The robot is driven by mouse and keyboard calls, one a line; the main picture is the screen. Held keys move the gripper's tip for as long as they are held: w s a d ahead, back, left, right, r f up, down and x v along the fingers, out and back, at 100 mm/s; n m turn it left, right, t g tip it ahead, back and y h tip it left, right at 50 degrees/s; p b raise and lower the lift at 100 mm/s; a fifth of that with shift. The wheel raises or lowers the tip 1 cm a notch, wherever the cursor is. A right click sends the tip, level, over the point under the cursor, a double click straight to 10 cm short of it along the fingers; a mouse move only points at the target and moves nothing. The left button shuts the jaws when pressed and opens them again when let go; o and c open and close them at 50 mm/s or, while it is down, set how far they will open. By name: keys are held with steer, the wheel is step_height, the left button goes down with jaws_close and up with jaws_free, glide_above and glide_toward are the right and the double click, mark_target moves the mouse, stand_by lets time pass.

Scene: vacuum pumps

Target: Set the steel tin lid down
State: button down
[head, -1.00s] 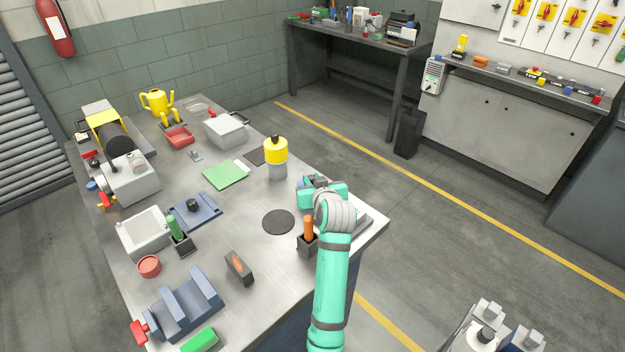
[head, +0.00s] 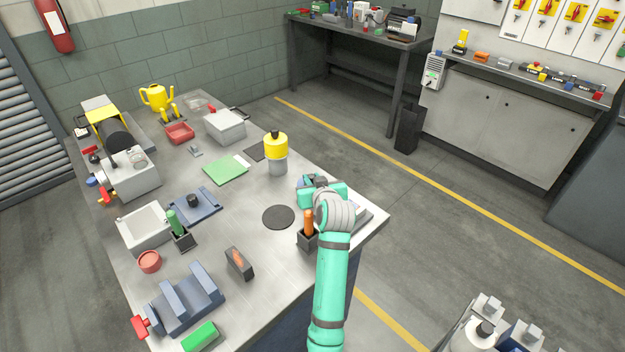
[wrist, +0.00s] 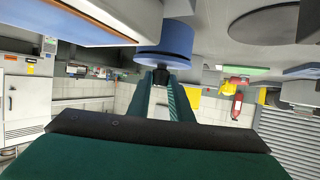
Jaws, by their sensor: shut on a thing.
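My gripper (head: 322,192) is low over the right side of the workbench (head: 255,290), mostly hidden behind my arm in the head view. In the upside-down wrist view, its teal fingers (wrist: 164,82) are shut on the black knob of a round lid (wrist: 165,42), which looks blue there.
A black round mat (head: 279,217) lies bare left of the gripper. A yellow-topped tin (head: 276,152) stands behind it. A black holder with an orange handle (head: 308,228) stands close in front of the gripper. A grey slab (head: 366,217) lies to the right, near the bench edge.

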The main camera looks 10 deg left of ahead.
steer(key=shift+f, duration=0.25)
steer(key=c, duration=1.5)
jaws_free()
steer(key=c, duration=0.4)
steer(key=shift+r, duration=0.1)
steer(key=shift+w+a+r, duration=0.15)
steer(key=shift+w+r, duration=0.15)
steer(key=shift+r, duration=0.35)
steer(key=shift+w+a+r, duration=0.15)
steer(key=shift+w+r, duration=0.1)
steer(key=shift+r, duration=0.4)
